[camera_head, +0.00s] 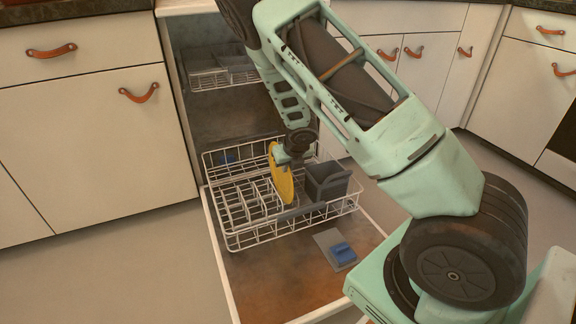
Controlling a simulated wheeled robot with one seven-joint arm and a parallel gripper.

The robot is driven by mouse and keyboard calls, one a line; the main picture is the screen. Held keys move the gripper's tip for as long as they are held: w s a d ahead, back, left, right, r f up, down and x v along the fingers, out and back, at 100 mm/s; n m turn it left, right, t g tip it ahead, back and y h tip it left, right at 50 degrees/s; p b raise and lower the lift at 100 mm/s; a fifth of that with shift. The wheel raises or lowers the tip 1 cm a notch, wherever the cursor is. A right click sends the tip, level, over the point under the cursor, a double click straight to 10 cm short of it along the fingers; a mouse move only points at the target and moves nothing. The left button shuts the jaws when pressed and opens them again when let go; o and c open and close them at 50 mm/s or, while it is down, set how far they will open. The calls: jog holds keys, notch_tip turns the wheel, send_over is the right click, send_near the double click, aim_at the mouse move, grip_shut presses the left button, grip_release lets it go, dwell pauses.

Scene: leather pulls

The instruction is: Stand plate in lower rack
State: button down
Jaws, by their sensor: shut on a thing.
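A yellow plate (281,174) stands nearly on edge over the lower rack (234,239) of the open dishwasher, just left of the grey cutlery basket. My gripper (283,156) is shut on the plate at its upper right side. The fingertips are small and partly hidden by the plate and my wrist. The plate's lower edge is close to the rack's wires and tines. I cannot tell whether it touches them. The lower rack is pulled out above the open door.
A grey cutlery basket (327,182) stands in the rack right of the plate. The upper rack (208,78) is inside the dishwasher. A blue block in a grey recess (342,252) lies on the open door (275,289). Cream cabinets (98,135) flank the dishwasher; floor at left is clear.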

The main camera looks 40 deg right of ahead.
jog(key=shift+f+b, duration=1.25)
jog(key=shift+f, duration=0.4)
jog(key=c, duration=1.5)
grip_release()
jog(key=o, duration=0.6)
jog(key=shift+r, duration=0.15)
